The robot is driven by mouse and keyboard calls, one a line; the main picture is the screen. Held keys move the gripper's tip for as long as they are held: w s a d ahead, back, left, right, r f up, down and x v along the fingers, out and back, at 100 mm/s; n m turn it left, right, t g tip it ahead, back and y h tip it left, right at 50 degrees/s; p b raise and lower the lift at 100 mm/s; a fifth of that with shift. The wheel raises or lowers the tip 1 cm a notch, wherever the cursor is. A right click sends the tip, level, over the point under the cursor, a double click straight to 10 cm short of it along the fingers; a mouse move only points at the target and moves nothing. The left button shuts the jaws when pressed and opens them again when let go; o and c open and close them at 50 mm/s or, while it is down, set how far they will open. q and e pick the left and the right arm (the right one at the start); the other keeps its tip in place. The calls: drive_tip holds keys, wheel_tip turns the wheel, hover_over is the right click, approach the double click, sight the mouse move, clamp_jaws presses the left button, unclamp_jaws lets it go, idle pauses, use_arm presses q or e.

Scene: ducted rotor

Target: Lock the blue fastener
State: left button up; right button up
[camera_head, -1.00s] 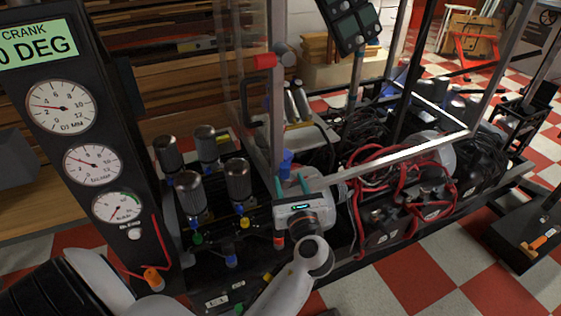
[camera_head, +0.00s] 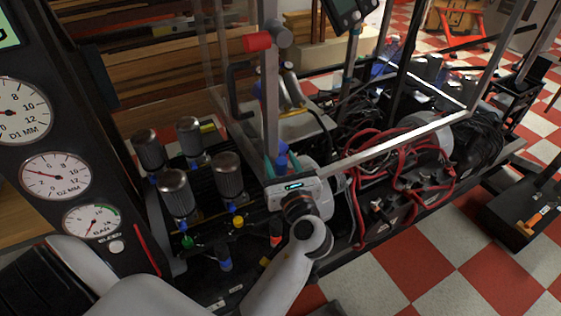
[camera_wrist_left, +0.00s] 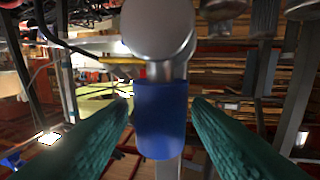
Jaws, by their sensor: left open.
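The blue fastener (camera_head: 282,161) is a short blue cylinder with a grey rounded end, on the metal post of the clear guard frame. In the left wrist view the blue fastener (camera_wrist_left: 163,118) stands upright between my fingers, with the grey knob above it. My left gripper (camera_head: 276,163) is open, its teal fingers reaching to the fastener. In the left wrist view the left gripper (camera_wrist_left: 160,108) has one finger on each side with visible gaps, so no grip shows. The far finger is partly hidden in the head view. My right gripper is not in view.
A red fastener (camera_head: 258,41) sits higher on the same post. Several metal cylinders (camera_head: 228,177) stand left of my gripper. A gauge panel (camera_head: 60,175) rises at the left. Red cables (camera_head: 400,165) and dark machinery lie to the right, with checkered floor beyond.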

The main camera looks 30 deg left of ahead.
use_arm(q)
drive_tip(key=shift+c, duration=0.4)
clamp_jaws()
